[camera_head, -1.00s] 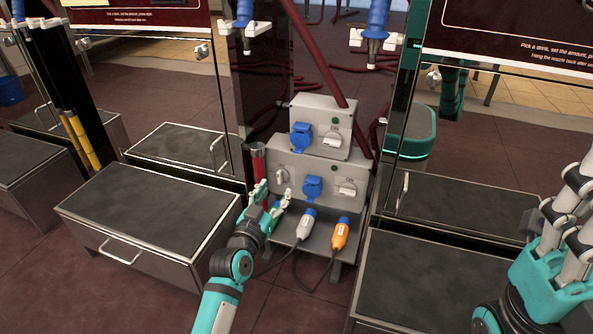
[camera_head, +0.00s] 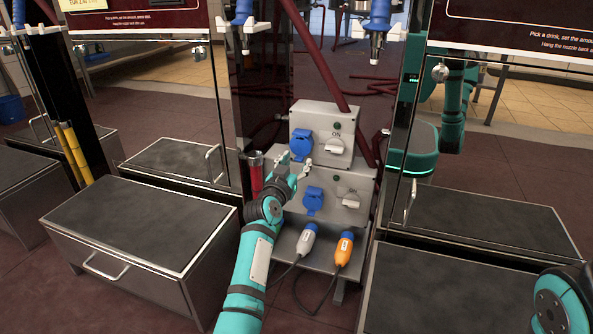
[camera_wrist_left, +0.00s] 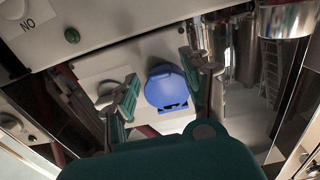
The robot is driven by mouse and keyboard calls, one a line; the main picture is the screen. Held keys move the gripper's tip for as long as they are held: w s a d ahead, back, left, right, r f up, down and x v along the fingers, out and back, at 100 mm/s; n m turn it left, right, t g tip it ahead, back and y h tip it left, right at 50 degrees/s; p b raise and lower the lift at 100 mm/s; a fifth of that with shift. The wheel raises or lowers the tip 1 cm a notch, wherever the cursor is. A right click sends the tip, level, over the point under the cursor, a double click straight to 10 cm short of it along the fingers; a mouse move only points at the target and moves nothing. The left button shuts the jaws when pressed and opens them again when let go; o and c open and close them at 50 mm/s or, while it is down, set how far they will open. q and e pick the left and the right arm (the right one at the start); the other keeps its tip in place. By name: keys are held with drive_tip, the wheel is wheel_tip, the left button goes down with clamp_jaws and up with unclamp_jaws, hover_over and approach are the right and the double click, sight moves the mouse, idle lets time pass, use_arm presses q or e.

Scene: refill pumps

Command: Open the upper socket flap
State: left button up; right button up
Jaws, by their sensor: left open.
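The upper socket's blue flap (camera_head: 301,146) is on the upper grey box (camera_head: 323,124), left of its switch, and appears shut. My left gripper (camera_head: 294,166) is open just below and in front of it. In the left wrist view, which is upside down, the blue flap (camera_wrist_left: 166,88) shows between the spread fingers of my left gripper (camera_wrist_left: 160,90), nearer the right finger. I cannot tell whether a finger touches it. The lower blue socket (camera_head: 313,201) is on the lower box (camera_head: 345,215). My right gripper is out of view.
A white plug (camera_head: 307,239) and an orange plug (camera_head: 344,248) stand on the shelf below the boxes. A red cylinder (camera_head: 256,173) is left of the lower box. Metal drawer units (camera_head: 140,225) flank the boxes, and a dark red hose (camera_head: 312,60) rises behind.

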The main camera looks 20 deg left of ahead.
use_arm(q)
drive_tip(key=shift+w, duration=0.3)
clamp_jaws()
idle(0.3)
